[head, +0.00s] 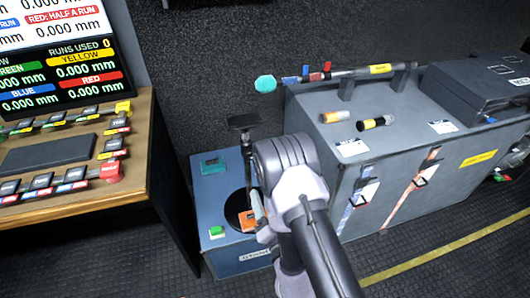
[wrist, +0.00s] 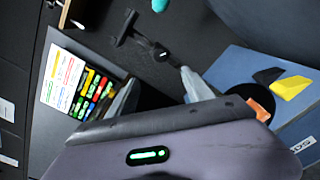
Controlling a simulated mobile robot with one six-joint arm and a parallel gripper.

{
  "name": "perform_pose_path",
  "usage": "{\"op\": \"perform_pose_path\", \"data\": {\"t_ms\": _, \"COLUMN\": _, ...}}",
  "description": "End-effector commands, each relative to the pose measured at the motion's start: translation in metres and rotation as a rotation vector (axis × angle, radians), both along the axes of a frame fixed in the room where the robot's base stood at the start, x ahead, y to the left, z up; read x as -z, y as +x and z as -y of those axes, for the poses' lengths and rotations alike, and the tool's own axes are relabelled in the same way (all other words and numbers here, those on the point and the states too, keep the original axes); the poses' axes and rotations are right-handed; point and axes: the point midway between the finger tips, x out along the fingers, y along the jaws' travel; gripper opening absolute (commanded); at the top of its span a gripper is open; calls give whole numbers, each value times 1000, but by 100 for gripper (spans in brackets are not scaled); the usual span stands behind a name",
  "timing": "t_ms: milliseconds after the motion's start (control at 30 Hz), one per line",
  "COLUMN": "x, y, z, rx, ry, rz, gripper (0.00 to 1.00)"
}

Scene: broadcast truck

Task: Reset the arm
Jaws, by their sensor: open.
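My arm reaches up from the bottom of the head view, over a blue box (head: 228,180). My gripper (wrist: 160,92) shows in the wrist view as a dark body with a green light and two grey fingers apart, with nothing seen between them. In the head view my own arm mostly hides it. An orange piece (head: 247,220) is at a black round disc on the blue box, close to my gripper. The orange piece also shows in the wrist view (wrist: 258,110), beside a yellow piece (wrist: 290,87).
A dark post with a flat top (head: 244,121) stands at the blue box. A grey case (head: 400,140) with a rod, cylinders and straps stands to the right. A wooden console (head: 70,170) with buttons and a screen (head: 65,75) is at left. Dark floor lies in front.

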Motion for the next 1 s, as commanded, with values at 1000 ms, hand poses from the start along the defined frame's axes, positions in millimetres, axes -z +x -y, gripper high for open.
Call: {"op": "perform_pose_path", "data": {"t_ms": 1000, "x": -240, "y": -203, "z": 98, "rx": 1471, "ry": 2550, "rz": -824, "gripper": 59}}
